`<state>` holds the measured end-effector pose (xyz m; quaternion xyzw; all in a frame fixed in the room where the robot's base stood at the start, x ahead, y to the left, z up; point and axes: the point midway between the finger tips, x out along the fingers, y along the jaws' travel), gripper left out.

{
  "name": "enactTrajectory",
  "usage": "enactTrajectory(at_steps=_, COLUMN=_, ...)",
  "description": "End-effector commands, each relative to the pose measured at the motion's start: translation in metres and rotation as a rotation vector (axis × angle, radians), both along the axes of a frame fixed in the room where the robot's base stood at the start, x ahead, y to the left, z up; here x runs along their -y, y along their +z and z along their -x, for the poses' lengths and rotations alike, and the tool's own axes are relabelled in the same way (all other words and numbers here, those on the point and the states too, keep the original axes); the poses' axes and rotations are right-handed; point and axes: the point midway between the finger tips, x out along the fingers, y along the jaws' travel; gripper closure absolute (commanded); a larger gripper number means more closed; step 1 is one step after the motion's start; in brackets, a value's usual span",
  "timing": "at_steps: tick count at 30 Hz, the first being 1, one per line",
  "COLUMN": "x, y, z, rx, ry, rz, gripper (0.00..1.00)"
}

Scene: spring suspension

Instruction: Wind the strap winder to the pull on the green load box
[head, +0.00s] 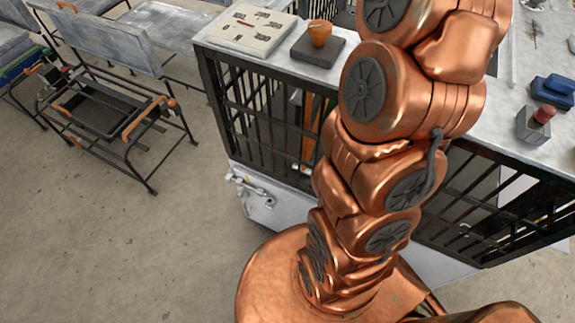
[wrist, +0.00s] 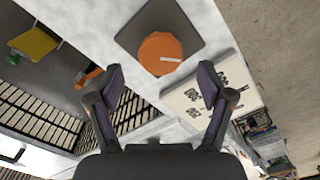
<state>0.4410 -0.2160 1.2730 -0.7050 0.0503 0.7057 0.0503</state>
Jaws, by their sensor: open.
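An orange round knob (head: 320,33) on a dark square base (head: 318,49) sits on the pale bench top; it looks like the strap winder. In the wrist view the knob (wrist: 161,53) has a short white mark on top and lies ahead of my gripper (wrist: 160,88). My gripper is open and empty, its fingers apart and not touching the knob. It is not visible in the head view. I cannot make out a green load box for sure; a yellow-green piece (wrist: 33,42) shows at upper left in the wrist view.
A white panel with dark markings (head: 252,27) lies beside the knob's base. A grey block with a red knob (head: 536,124) and a blue item (head: 553,90) sit on the right bench. Barred cage sides (head: 265,110) are under the bench top. A grey chair (head: 100,50) stands left.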

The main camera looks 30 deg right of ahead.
Motion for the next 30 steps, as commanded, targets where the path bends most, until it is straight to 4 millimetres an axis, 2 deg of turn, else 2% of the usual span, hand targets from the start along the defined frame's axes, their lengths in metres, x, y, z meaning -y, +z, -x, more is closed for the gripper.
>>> enactTrajectory(at_steps=9, x=0.000, y=0.025, z=-0.002, rx=0.004, ry=0.000, rz=0.002, gripper=0.20)
enactTrajectory(at_steps=21, x=0.000, y=0.045, z=-0.001, rx=0.004, ry=0.001, rz=0.002, gripper=0.20)
enactTrajectory(at_steps=30, x=-0.018, y=0.034, z=0.004, rx=-0.006, ry=0.029, rz=0.000, gripper=0.20)
